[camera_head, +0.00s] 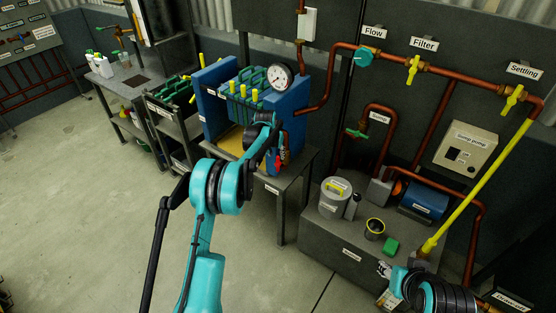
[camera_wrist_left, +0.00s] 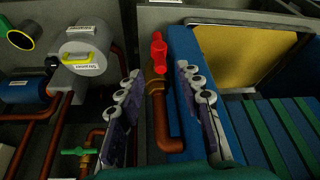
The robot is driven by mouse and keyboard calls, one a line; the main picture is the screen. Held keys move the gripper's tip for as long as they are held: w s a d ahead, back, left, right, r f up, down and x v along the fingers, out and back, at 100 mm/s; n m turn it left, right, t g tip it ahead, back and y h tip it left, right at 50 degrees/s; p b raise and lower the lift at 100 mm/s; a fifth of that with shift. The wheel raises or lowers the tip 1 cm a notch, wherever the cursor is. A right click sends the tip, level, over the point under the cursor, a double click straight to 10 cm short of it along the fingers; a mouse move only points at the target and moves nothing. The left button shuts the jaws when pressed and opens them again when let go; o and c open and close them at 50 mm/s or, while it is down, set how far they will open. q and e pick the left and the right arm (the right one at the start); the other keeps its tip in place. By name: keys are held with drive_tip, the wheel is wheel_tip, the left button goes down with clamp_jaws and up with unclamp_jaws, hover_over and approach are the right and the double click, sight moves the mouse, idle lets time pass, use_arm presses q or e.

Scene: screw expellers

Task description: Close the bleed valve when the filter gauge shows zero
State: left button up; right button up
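The filter gauge (camera_head: 280,77) is a round white dial above the blue filter press (camera_head: 287,101); its needle is too small to read. A small valve with a red handle (camera_head: 277,163) sits at the press's front, partly hidden by my left arm; its label cannot be read. In the left wrist view the red handle (camera_wrist_left: 158,52) tops a brass valve on a copper pipe. My left gripper (camera_wrist_left: 165,108) is open, its fingers apart on either side of this valve and pipe. My right gripper (camera_head: 385,270) is at the lower right; its fingers are too small to judge.
Pipes carry a teal Flow valve (camera_head: 364,55), yellow Filter valve (camera_head: 412,69) and yellow Settling valve (camera_head: 512,98). A green Sump valve (camera_head: 357,133), grey canister (camera_head: 334,197) and yellow pole (camera_head: 480,175) stand right. The floor (camera_head: 90,210) at left is open.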

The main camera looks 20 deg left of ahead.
sight(278, 157)
use_arm(q)
drive_tip(key=b+x, duration=0.1)
drive_tip(key=x, duration=0.5)
drive_tip(key=shift+w+f+b, duration=0.1)
drive_tip(key=shift+f+b, duration=0.15)
drive_tip(key=shift+b, duration=0.15)
clamp_jaws()
